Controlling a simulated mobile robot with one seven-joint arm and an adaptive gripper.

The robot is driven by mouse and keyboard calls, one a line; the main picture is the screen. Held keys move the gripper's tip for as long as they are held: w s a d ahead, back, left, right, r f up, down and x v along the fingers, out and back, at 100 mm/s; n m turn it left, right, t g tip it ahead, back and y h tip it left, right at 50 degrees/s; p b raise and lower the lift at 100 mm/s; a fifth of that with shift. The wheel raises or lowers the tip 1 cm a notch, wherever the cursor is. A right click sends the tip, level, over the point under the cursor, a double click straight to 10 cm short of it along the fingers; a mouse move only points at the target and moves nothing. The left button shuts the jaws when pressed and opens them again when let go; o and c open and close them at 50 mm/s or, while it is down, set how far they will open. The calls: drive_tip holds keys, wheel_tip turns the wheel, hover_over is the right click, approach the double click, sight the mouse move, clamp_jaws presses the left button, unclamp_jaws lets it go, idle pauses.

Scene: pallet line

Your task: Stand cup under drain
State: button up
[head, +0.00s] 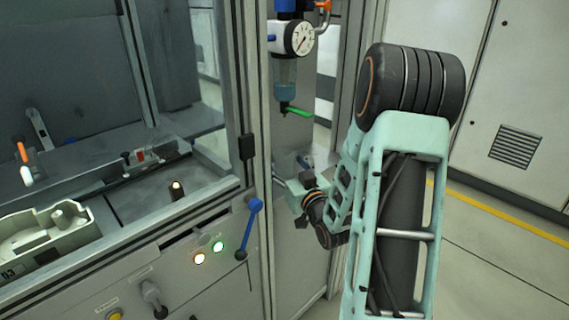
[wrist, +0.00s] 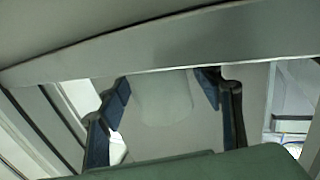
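The filter unit's clear bowl (head: 286,78) hangs on the cabinet's side in the head view, with a green drain lever (head: 297,111) at its bottom. The pads appear to touch the cup on both sides. The cup's upper end is hidden behind a grey bar (wrist: 180,45). What lies under the cup is unclear.
A round pressure gauge (head: 299,38) sits above the bowl. A blue lever handle (head: 249,228) and lit buttons (head: 209,251) are on the cabinet front at left. A grey casting (head: 48,226) lies inside the cell. Open floor (head: 490,245) is at right.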

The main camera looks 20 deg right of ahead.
drive_tip(key=shift+r, duration=0.2)
drive_tip(key=s, duration=0.6)
drive_tip(key=shift+s+p, duration=0.25)
drive_tip(key=shift+p, duration=0.15)
drive_tip(key=shift+s+a+r+p, duration=0.1)
drive_tip(key=shift+s+r+p, duration=0.1)
drive_tip(key=shift+p, duration=0.8)
drive_tip(key=shift+s+f+p, duration=0.1)
drive_tip(key=shift+s+p, duration=0.05)
drive_tip(key=shift+p, duration=0.35)
drive_tip(key=p, duration=0.7)
approach(289, 167)
drive_tip(key=shift+w, duration=0.6)
drive_tip(key=shift+f, duration=0.1)
